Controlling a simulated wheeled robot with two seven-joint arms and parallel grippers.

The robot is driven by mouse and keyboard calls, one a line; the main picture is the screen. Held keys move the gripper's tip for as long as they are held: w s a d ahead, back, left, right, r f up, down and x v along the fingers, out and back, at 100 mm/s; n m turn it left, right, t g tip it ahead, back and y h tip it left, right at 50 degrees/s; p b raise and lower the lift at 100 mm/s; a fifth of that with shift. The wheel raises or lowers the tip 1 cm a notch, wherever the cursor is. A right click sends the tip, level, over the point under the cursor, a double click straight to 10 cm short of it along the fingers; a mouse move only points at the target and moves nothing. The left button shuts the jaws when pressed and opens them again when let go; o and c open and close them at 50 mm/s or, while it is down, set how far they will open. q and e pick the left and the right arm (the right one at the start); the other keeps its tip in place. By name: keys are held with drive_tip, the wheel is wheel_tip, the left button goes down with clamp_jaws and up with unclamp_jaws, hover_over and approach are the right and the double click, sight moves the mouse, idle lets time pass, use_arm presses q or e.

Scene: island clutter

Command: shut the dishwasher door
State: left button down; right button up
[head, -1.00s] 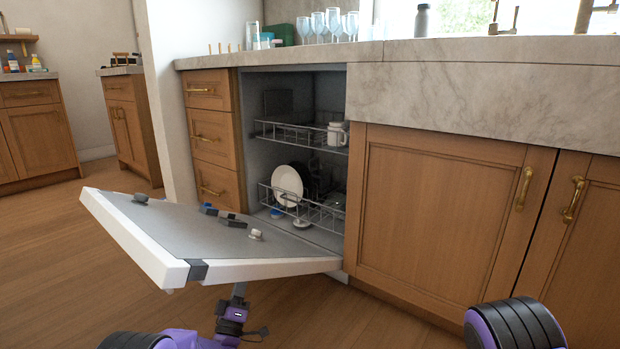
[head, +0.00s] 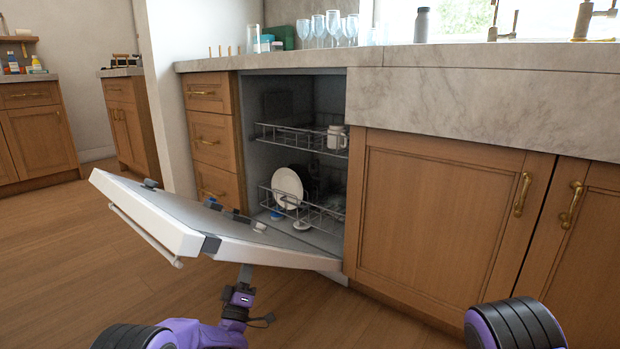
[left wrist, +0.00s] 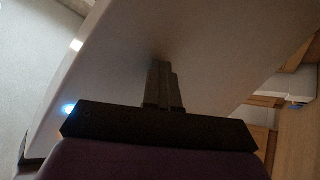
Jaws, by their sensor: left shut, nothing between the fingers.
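The dishwasher door (head: 175,217) is partly open and tilted, hinged at the bottom of the dishwasher (head: 300,95), with its outer edge raised. Its bar handle (head: 143,238) shows on the outer face. My right gripper is out of view; only part of that arm shows at the bottom right.
The upper rack (head: 300,135) holds a white mug (head: 336,137). The lower rack (head: 310,207) holds a white plate (head: 287,187); both racks sit inside. Wooden drawers (head: 212,140) stand left of the opening and a cabinet (head: 440,215) stands right. The floor at left is clear.

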sight(255, 239)
use_arm(q)
drive_tip(key=shift+r, duration=0.35)
drive_tip(key=shift+w+d+r, duration=0.3)
drive_tip(key=shift+w+r, duration=0.1)
drive_tip(key=shift+r, duration=0.3)
drive_tip(key=shift+w+d+r, duration=0.25)
drive_tip(key=shift+w+r, duration=0.1)
drive_tip(key=shift+r, duration=0.35)
drive_tip(key=shift+w+d+r, duration=0.3)
drive_tip(key=shift+w+r, duration=0.1)
drive_tip(key=shift+r, duration=0.3)
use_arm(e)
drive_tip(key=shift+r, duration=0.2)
use_arm(q)
drive_tip(key=shift+r, duration=0.1)
drive_tip(key=shift+w+d+r+b, duration=0.15)
drive_tip(key=shift+w+d+r, duration=0.2)
drive_tip(key=shift+r, duration=0.3)
drive_tip(key=shift+w+d+r+b, duration=0.15)
drive_tip(key=shift+w+d+r, duration=0.15)
drive_tip(key=shift+w+r, duration=0.3)
drive_tip(key=shift+w+d+r+b, duration=0.15)
drive_tip(key=shift+w+d+r, duration=0.15)
drive_tip(key=shift+r, duration=0.4)
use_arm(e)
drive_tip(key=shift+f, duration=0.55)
use_arm(q)
drive_tip(key=shift+w+d+r, duration=0.1)
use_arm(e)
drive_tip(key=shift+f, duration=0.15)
